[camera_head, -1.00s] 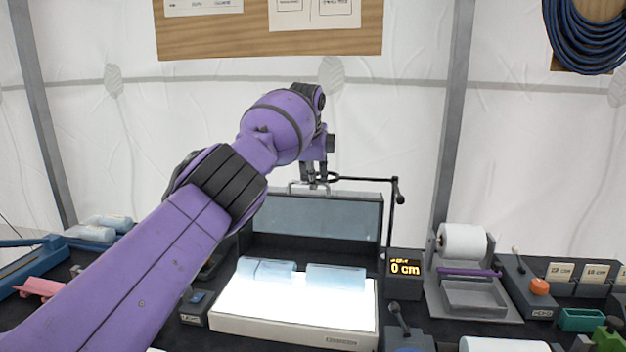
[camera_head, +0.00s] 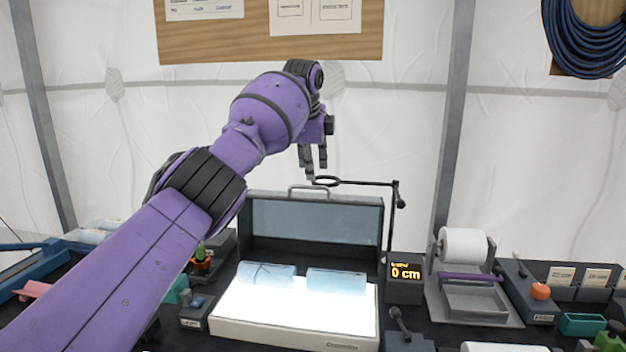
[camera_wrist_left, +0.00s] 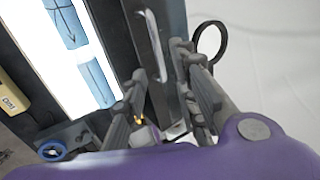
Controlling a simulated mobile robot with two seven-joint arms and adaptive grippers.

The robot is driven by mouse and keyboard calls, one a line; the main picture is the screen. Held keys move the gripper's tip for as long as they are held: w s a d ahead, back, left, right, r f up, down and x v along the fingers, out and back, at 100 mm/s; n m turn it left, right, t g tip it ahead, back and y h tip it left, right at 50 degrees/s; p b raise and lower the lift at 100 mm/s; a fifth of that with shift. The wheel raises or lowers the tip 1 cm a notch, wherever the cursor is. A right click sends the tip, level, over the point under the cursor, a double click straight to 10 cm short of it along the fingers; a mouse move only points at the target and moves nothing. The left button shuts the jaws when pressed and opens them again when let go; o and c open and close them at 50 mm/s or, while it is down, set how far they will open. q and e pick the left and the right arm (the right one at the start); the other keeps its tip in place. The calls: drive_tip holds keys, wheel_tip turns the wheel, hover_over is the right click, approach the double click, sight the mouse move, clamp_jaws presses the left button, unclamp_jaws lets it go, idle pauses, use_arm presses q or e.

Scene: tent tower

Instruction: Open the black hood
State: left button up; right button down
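The black hood (camera_head: 262,225) stands raised at the back of a bright white light box (camera_head: 290,338), its grey inner face toward me. Its metal handle (camera_head: 308,188) is on the top edge and also shows in the left wrist view (camera_wrist_left: 152,45). My left gripper (camera_head: 315,170) is just above the handle, with its fingers apart and nothing between them that I can make out. In the left wrist view, the two fingers (camera_wrist_left: 163,75) are spread, with the handle beyond them. My right gripper is not in view.
A black ring on a stand (camera_head: 360,182) is close beside the left fingers. Two pale blue vials (camera_head: 337,281) lie on the lit panel.

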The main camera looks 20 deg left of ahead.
use_arm(q)
drive_tip(key=v, duration=0.6)
drive_tip(key=shift+f, duration=0.15)
